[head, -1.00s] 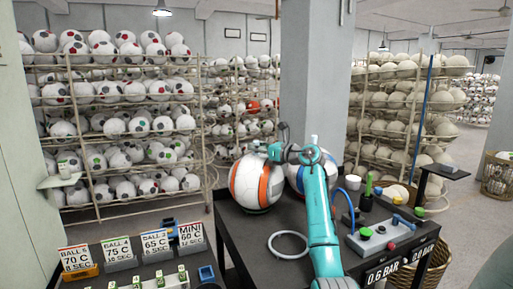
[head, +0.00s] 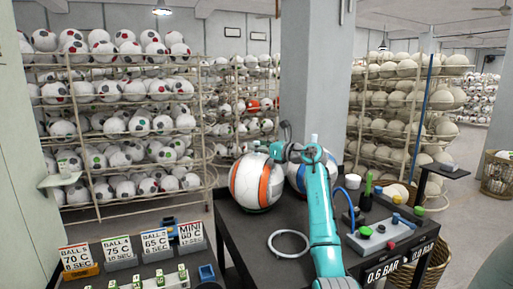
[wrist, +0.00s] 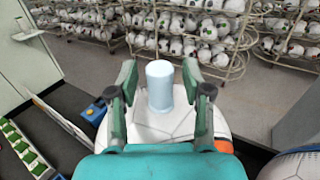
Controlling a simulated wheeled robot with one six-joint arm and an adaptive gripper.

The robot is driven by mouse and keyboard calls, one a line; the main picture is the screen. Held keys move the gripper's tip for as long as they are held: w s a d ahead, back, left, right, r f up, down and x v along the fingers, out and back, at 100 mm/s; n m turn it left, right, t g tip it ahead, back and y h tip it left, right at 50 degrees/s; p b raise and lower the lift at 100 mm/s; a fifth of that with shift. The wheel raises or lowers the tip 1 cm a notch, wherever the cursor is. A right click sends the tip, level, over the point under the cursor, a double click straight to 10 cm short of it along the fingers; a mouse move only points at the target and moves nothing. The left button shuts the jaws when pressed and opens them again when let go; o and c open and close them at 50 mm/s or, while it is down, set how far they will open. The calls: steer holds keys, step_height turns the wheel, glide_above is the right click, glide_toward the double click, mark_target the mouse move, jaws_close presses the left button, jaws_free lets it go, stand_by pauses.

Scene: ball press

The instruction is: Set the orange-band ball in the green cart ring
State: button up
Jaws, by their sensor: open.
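The orange-band ball (head: 250,184) is white with orange panels and rests at the back left of the dark cart top. A pale cylindrical knob (wrist: 159,86) stands on its top. My gripper (head: 270,151) reaches over the ball from the right. In the wrist view my gripper (wrist: 160,75) is open, its fingers on either side of the knob with gaps visible. A pale ring (head: 289,244) lies empty on the cart in front of the ball; I see no green on it, so I cannot tell whether it is the green cart ring.
A blue-band ball (head: 299,178) stands right of the orange-band ball, partly behind my arm. A control box (head: 380,236) with coloured knobs is on the cart's right. A blue hose arch (head: 342,207) stands near it. Sign cards (head: 116,249) stand at lower left. Ball racks fill the back.

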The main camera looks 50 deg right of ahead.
steer(key=s, duration=1.1)
steer(key=shift+s+a, duration=0.15)
